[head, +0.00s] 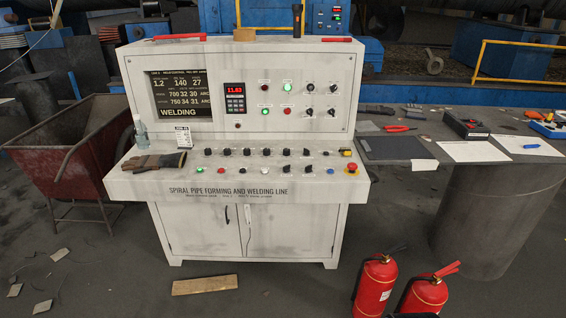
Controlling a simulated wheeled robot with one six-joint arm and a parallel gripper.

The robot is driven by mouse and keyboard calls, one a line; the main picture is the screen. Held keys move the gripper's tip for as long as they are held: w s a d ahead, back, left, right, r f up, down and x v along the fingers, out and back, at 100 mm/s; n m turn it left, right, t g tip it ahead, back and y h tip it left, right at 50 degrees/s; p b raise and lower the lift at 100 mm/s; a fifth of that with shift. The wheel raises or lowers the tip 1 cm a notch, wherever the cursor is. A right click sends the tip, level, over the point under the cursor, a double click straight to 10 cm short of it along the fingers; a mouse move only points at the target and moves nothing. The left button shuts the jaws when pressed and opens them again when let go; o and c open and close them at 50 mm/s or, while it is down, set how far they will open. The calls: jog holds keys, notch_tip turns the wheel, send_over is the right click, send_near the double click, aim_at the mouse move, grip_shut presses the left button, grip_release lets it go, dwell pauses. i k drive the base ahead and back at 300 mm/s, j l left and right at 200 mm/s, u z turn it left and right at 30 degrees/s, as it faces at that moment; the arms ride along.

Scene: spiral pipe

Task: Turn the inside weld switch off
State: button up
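A grey-white control console (140,190) stands in the middle of the head view, lettered "SPIRAL PIPE FORMING AND WELDING LINE". Its sloped desk carries a row of black knobs (266,152) and a lower row of buttons and small switches (287,169). The upright panel has more small rotary switches (311,88) at its right, beside red and green lamps (288,87). The labels are too small to read, so I cannot tell which switch is the inside weld one. A screen (180,93) at the panel's left reads "WELDING". My gripper is not in view.
Gloves (153,162) and a clear bottle (140,130) sit on the desk's left end. A red emergency button (352,169) is at its right. Two fire extinguishers (375,285) stand at front right. A wooden board (204,285) lies on the floor. A red cart (75,150) stands left, a dark worktable (395,148) right.

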aim_at(287, 169)
jog(key=i, duration=1.9)
jog(key=j+u, duration=0.05)
jog(key=j, duration=0.05)
